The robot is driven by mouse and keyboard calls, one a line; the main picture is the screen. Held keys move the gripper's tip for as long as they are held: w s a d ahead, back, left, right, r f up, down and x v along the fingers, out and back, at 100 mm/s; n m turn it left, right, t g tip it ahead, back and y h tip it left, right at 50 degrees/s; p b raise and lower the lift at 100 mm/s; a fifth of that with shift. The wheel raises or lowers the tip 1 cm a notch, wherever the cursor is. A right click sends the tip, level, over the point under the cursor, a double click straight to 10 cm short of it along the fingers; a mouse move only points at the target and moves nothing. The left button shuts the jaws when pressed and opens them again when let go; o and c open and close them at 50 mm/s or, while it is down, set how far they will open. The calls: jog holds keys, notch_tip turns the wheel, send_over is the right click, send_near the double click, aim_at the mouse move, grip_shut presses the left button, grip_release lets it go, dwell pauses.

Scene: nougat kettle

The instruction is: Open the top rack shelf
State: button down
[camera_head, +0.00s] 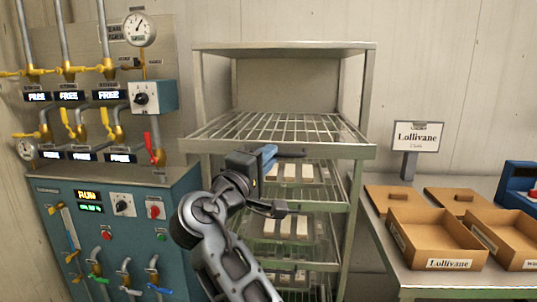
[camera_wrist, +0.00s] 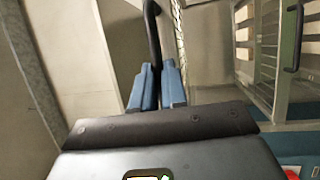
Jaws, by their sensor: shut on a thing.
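The metal rack (camera_head: 368,85) stands ahead in the head view. Its top shelf (camera_head: 320,128) is an empty wire grid with a flat front rail (camera_head: 345,151), which passes in front of the rack's posts. A dark bar handle (camera_head: 292,153) is at this rail. My gripper (camera_head: 270,153) reaches it from below left, with its blue fingers shut on the handle. In the wrist view the handle (camera_wrist: 152,35) runs up from between the blue fingertips (camera_wrist: 160,72). How far the shelf stands out is hard to tell.
Lower shelves (camera_head: 290,232) hold pale blocks behind my arm. A blue control cabinet (camera_head: 90,225) with pipes and valves stands close on the left. On the right, a table (camera_head: 410,283) carries open brown boxes (camera_head: 430,240), lids and a Lollivane sign (camera_head: 416,136).

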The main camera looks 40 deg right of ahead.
jog(key=shift+s+a, duration=0.6)
jog(key=shift+a, duration=0.2)
jog(key=c, duration=1.2)
grip_release()
jog(key=shift+o, duration=0.2)
jog(key=b+v, duration=0.1)
jog(key=v, duration=0.6)
jog(key=shift+a+b, duration=0.4)
jog(key=shift+f, duration=0.1)
